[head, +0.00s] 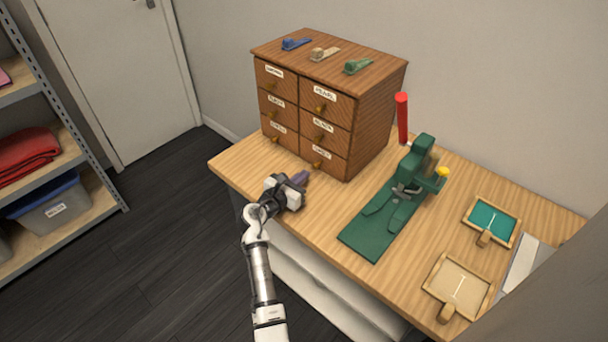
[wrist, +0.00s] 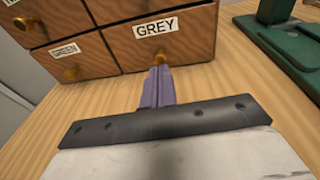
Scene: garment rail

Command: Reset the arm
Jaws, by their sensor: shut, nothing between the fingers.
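My gripper (head: 300,179) is over the front left part of the wooden table, in front of the drawer cabinet (head: 375,120). Its purple fingers also show in the wrist view (wrist: 157,86), pressed together with nothing between them. In the wrist view the fingertips point at the knob (wrist: 161,57) of the drawer labelled GREY (wrist: 157,28). I cannot tell whether they touch the knob. The drawers look closed. My arm reaches up from the bottom of the head view.
Three small clip-like items, blue (head: 295,44), beige (head: 323,53) and green (head: 357,66), lie on the cabinet. A green press (head: 385,210) with a red handle stands right of it. Two small framed trays (head: 492,222) (head: 458,287) lie further right. Shelving (head: 85,140) stands at left.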

